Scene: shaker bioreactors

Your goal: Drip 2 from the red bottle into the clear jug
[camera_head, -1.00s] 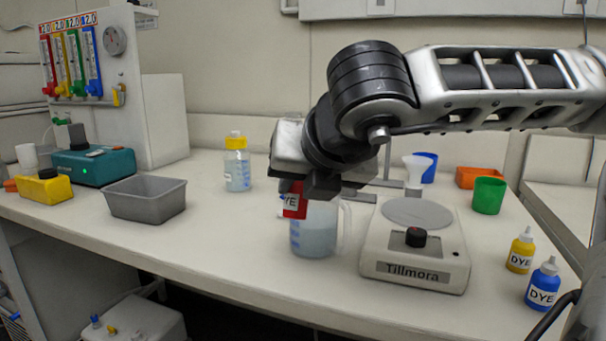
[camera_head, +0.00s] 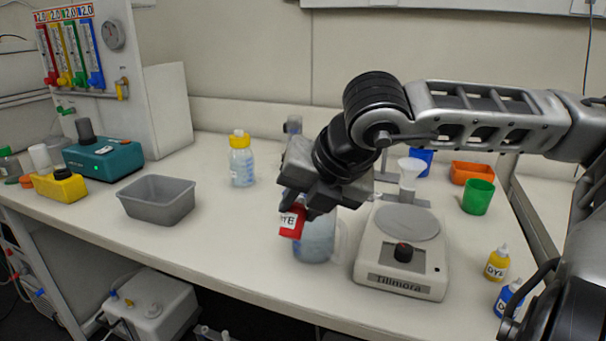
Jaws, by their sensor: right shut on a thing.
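My right gripper (camera_head: 308,203) is shut on the red dye bottle (camera_head: 292,221). The bottle is tilted, with its "DYE" label partly showing; its tip is hidden by the gripper or not clear to see. The clear jug (camera_head: 318,245) stands on the bench just below and behind the bottle, with its handle at the right and bluish-looking clear contents. The bottle overlaps the jug's upper left in the picture; I cannot tell whether they touch. The jug's rim is mostly hidden by the gripper. My left gripper is not in view.
A Tillmora stirrer plate (camera_head: 397,283) stands close at the jug's right. A grey tub (camera_head: 157,205) and a yellow-capped bottle (camera_head: 241,165) are to the left. Yellow (camera_head: 496,264) and blue (camera_head: 508,297) dye bottles stand at the right front. A green cup (camera_head: 478,198) is behind them.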

